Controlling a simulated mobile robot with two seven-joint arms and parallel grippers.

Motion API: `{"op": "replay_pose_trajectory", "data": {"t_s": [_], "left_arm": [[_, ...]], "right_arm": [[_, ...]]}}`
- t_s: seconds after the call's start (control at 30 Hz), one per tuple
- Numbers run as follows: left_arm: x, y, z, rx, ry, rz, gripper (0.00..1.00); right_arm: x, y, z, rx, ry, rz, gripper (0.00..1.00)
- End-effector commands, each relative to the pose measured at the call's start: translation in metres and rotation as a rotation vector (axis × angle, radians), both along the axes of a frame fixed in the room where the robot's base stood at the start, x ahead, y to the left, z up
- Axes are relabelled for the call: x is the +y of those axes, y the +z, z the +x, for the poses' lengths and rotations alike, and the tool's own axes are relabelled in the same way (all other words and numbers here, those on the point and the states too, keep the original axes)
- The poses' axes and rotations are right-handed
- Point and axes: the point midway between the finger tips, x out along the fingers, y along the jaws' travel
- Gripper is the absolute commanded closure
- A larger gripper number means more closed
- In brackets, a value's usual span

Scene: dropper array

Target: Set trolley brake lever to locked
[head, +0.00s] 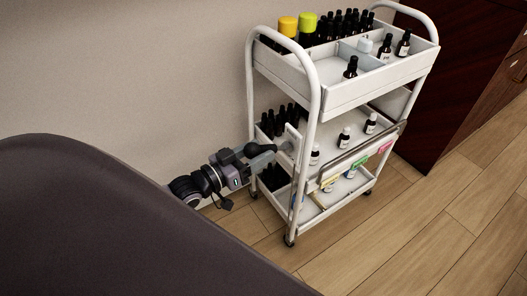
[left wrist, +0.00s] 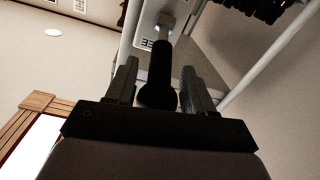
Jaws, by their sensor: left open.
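The white trolley (head: 318,70) stands by the wall with three tiers. Its brake lever (head: 260,149) has a black rounded handle and sticks out to the left from a pale plate on the trolley's left end. My left gripper (head: 264,162) is open at the handle. In the left wrist view, the black lever (left wrist: 160,75) lies between the two spread fingers of my left gripper (left wrist: 158,80), with a gap visible on each side. Behind it is a pale plate (left wrist: 148,22) with partly hidden lettering ending in "EE". My right gripper is not in view.
A dark wood cabinet (head: 440,80) is at the right. A dark rounded surface fills the lower left. The wood floor (head: 400,235) in front is clear.

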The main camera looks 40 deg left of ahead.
Motion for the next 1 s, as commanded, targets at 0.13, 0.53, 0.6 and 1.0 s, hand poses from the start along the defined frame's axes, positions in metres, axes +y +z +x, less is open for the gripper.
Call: {"op": "replay_pose_trajectory", "data": {"t_s": [0.13, 0.53, 0.6, 1.0], "left_arm": [[-0.004, -0.001, 0.013, -0.001, 0.000, -0.001, 0.47], [-0.006, -0.001, 0.019, 0.002, 0.000, 0.001, 0.47], [-0.006, -0.001, 0.019, 0.002, 0.000, 0.001, 0.60], [-0.006, -0.003, 0.018, -0.010, 0.000, -0.004, 1.00]], "right_arm": [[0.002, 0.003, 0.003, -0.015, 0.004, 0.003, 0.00], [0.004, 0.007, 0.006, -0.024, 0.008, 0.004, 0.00], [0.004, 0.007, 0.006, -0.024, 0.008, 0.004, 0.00], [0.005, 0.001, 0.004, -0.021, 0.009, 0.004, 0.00]]}}
